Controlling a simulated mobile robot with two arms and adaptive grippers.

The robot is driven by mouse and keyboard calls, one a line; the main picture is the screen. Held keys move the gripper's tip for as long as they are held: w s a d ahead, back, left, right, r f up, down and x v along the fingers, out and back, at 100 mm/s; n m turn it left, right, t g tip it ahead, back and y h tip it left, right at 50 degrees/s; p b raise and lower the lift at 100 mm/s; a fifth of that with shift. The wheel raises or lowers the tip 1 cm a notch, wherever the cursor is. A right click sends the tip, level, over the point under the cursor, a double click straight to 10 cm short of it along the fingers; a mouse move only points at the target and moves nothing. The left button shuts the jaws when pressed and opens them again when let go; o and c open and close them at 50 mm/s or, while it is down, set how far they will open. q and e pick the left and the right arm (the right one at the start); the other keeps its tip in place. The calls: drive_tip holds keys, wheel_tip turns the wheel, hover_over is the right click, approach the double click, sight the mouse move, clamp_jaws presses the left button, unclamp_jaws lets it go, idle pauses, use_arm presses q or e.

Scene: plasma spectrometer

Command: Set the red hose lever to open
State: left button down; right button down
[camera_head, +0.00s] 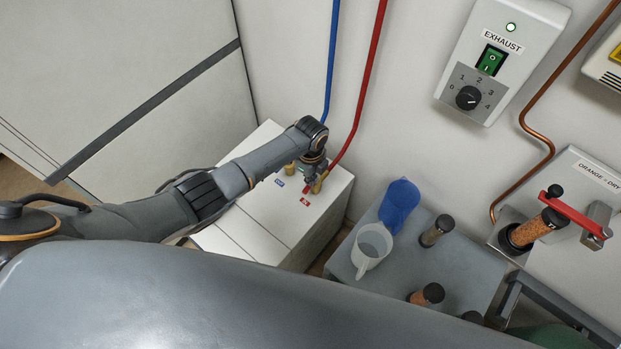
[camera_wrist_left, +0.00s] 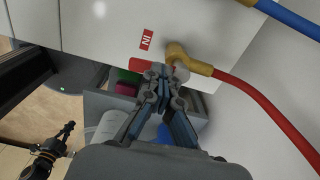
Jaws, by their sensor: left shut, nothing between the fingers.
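The red hose (camera_head: 368,85) runs down the wall to a brass fitting on top of a white box (camera_head: 335,195). In the left wrist view the red hose (camera_wrist_left: 265,105) joins the brass elbow (camera_wrist_left: 185,55). A small red piece, seemingly the lever (camera_wrist_left: 140,65), shows beside the fitting, partly behind my fingers. My left gripper (camera_wrist_left: 166,72) is shut and empty, its tips close to the red piece and the fitting; contact cannot be told. My right gripper (camera_wrist_left: 66,132) seems to show small at lower left.
A blue hose (camera_head: 330,60) meets the box beside the red one. A red IN label (camera_wrist_left: 146,40) is near the fitting. The wall is behind.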

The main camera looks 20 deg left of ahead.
use_arm(q)
drive_tip(key=shift+s+a+f+m, duration=0.2)
drive_tip(key=shift+s+f+m, duration=0.1)
drive_tip(key=shift+s+f, duration=0.15)
drive_tip(key=c, duration=1)
unclamp_jaws()
drive_tip(key=shift+w, duration=0.1)
drive_tip(key=shift+c, duration=0.2)
drive_tip(key=o, duration=0.9)
drive_tip(key=shift+w, duration=0.3)
drive_tip(key=shift+r, duration=0.15)
